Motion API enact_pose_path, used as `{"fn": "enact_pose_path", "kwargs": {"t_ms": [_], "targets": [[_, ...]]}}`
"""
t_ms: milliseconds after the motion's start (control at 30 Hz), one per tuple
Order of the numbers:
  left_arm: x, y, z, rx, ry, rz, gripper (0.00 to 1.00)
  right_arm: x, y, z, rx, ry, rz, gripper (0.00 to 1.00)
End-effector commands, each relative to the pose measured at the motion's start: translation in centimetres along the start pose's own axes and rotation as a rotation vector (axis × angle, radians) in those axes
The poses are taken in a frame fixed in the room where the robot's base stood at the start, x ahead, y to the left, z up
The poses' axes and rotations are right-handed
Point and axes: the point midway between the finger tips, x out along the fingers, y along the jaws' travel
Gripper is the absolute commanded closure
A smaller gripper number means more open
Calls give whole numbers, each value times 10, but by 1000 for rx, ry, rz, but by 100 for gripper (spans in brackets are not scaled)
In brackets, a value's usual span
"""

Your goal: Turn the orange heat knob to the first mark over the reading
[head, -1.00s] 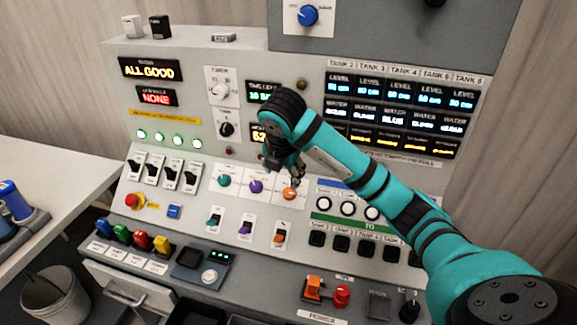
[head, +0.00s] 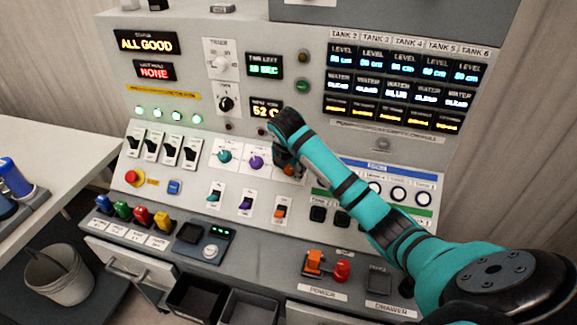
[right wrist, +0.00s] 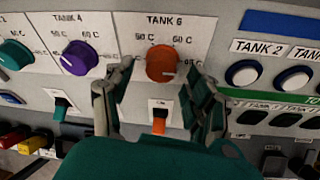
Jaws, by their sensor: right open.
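The orange heat knob (right wrist: 163,63) sits on the white TANK 6 plate (right wrist: 183,27), with 50 C and 60 C marks above it in the right wrist view. A short pale line shows on its lower right face. My right gripper (right wrist: 160,75) is open, with one finger on each side of the knob; whether they touch it I cannot tell. In the head view my right gripper (head: 286,158) partly covers the orange knob (head: 289,170). The amber reading display (head: 266,110) above shows about 52 C. My left gripper is not in view.
A purple knob (right wrist: 80,58) and a teal knob (right wrist: 14,54) sit left of the orange one. An orange switch (right wrist: 159,121) is just below it. Several black switches (head: 152,146) stand farther left on the panel.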

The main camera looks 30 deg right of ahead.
Motion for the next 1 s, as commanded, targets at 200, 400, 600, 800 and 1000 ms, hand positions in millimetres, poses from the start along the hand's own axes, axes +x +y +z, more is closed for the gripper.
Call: {"fn": "enact_pose_path", "kwargs": {"t_ms": [200, 400, 600, 800, 1000], "targets": [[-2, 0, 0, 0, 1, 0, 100, 12, 0, 0, 0, 0, 0, 44], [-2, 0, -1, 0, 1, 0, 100, 12, 0, 0, 0, -1, 1, 44], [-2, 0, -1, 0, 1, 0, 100, 12, 0, 0, 0, 0, 0, 66], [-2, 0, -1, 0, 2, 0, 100, 12, 0, 0, 0, 0, 1, 92], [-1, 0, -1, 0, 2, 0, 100, 12, 0, 0, -6, -1, -1, 98]]}}
